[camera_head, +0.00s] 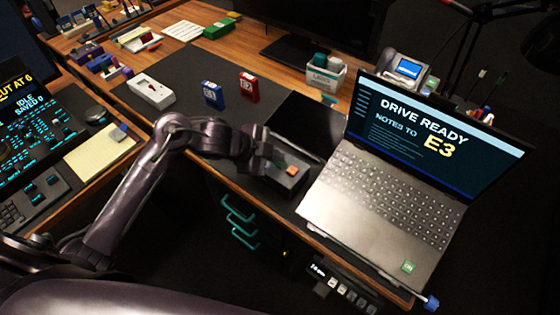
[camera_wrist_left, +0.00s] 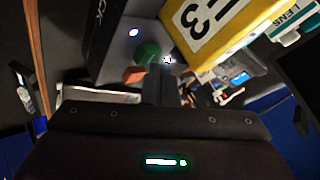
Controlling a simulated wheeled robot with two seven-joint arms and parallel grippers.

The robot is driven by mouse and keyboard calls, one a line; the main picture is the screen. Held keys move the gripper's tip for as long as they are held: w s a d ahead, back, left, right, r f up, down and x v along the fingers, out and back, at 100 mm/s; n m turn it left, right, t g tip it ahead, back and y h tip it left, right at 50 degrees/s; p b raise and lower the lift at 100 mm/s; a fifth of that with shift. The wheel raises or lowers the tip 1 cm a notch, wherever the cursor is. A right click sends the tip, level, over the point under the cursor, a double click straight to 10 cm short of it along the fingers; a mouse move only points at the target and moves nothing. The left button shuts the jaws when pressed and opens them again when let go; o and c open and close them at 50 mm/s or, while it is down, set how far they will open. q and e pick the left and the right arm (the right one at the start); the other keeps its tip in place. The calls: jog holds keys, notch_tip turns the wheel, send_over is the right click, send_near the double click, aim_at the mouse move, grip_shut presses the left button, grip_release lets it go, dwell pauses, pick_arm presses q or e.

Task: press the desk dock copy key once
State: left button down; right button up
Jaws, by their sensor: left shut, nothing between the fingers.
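The desk dock (camera_head: 285,178) is a grey box at the desk's front edge, left of the laptop, with an orange key (camera_head: 292,170) on top. In the left wrist view the dock (camera_wrist_left: 118,40) shows an orange key (camera_wrist_left: 133,74), a round green key (camera_wrist_left: 148,54) and a small lit lamp. A yellow block marked E3 (camera_wrist_left: 215,25) is beside the keys there. My left gripper (camera_head: 270,156) is shut and empty over the dock. Its fingers (camera_wrist_left: 160,85) end close to the green key; I cannot tell whether they touch. Which key is copy is unreadable. My right gripper is out of view.
The open laptop (camera_head: 385,200) stands right of the dock. A white box (camera_head: 150,90), a blue block (camera_head: 212,95) and a red block (camera_head: 248,87) stand on the desk behind my left arm. A white LENS container (camera_head: 325,78) is farther back.

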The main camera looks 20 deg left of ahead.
aim_at(276, 164)
pick_arm(q)
jog(key=shift+f, duration=0.4)
jog(key=shift+r, duration=0.1)
dwell(0.4)
jog(key=shift+r+p, duration=0.75)
jog(key=shift+r, duration=0.05)
jog(key=shift+r, duration=0.1)
notch_tip(276, 164, up, 5)
jog(key=p, duration=0.5)
dwell(0.5)
